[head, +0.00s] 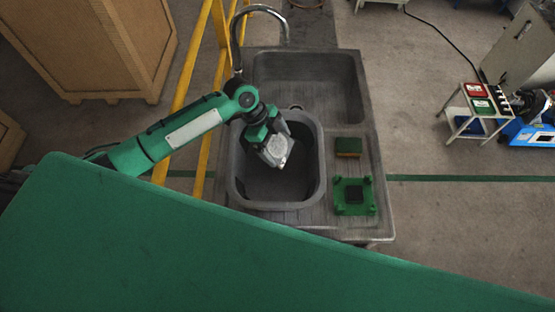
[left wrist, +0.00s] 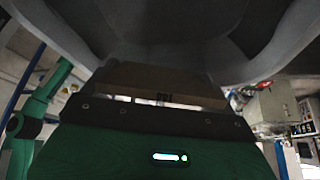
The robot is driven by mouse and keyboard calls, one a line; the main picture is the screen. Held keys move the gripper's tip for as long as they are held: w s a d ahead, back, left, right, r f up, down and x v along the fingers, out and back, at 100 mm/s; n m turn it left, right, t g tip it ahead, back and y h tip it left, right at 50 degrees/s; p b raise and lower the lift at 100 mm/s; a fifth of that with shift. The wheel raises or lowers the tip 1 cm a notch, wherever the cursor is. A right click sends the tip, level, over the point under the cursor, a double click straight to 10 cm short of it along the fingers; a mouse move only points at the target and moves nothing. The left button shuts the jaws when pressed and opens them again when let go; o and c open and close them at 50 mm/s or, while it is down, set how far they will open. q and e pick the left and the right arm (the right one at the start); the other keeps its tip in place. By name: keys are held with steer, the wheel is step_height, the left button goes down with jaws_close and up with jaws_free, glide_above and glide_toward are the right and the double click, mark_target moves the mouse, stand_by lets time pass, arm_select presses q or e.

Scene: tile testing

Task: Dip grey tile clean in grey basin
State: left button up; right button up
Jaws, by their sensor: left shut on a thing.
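The grey basin (head: 238,178) is a deep rounded tub set on the sink unit. My left gripper (head: 270,140) reaches into its upper part from the left, pointing down. It is shut on the grey tile (head: 278,151), which shows as a pale, speckled square over the basin's inside. I cannot tell how deep the tile hangs or whether it touches the basin floor. In the left wrist view the basin's grey wall (left wrist: 270,55) curves around a dim brownish face between the jaws. My right gripper is out of view.
Right of the basin, a sponge-like block (head: 348,146) and a green fixture (head: 340,208) with a black square lie on the drainboard. The sink bowl (head: 310,75) and curved tap (head: 237,35) stand behind. Yellow rails (head: 190,75) run along the left.

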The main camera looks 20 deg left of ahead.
mark_target(277, 136)
arm_select(q)
steer(key=shift+r, duration=0.1)
steer(key=shift+r, duration=1.95)
steer(key=shift+f, duration=0.1)
steer(key=shift+w+f, duration=0.1)
steer(key=n+t+b, duration=0.1)
steer(key=w+a+n+t+b, duration=0.1)
steer(key=n+b, duration=0.2)
steer(key=n, duration=0.1)
steer(key=shift+w+a+f+t+b, duration=0.3)
steer(key=shift+a+f+t+b, duration=0.05)
steer(key=shift+a+f+t, duration=0.05)
steer(key=w+a+r+n+t+y+b, duration=0.2)
steer(key=a+n+y+b, duration=0.3)
steer(key=n, duration=0.9)
steer(key=shift+w+r+t+y+b, duration=0.5)
steer(key=shift+t+b, duration=0.3)
steer(key=shift+b, duration=0.55)
